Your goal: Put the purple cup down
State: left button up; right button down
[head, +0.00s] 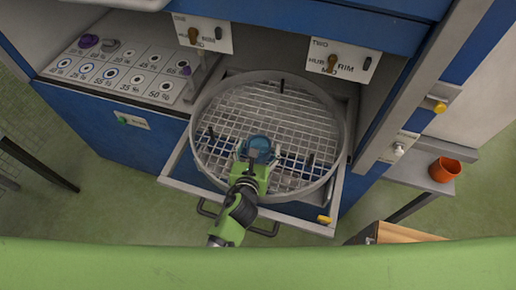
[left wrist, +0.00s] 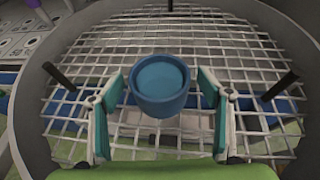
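A blue cup (head: 259,143) is over the round wire-mesh turntable (head: 197,128) in the pulled-out drawer. My left gripper (head: 257,155) is at the cup. In the left wrist view the blue cup (left wrist: 160,85) is upright between the two teal-padded fingers (left wrist: 160,92), with a narrow gap on each side, so the gripper looks open. I cannot tell whether the cup's base touches the mesh. No cup in the gripper is purple; a small purple object (head: 88,41) lies on the left panel, too small to identify. My right gripper is not in view.
Several dark pegs stand up from the mesh, one (left wrist: 281,86) right of the gripper. A grey rim surrounds it. A panel with marked circles (head: 125,75) is left. An orange cup (head: 444,169) stands on a small shelf at right. Signs with knobs (head: 343,60) hang above.

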pick_arm(q)
jog(key=shift+r, duration=0.25)
jog(key=shift+s, duration=0.3)
jog(key=v, duration=1.1)
jog(key=shift+s+r+b, duration=0.1)
jog(key=shift+s+b, duration=0.05)
jog(key=shift+b, duration=0.2)
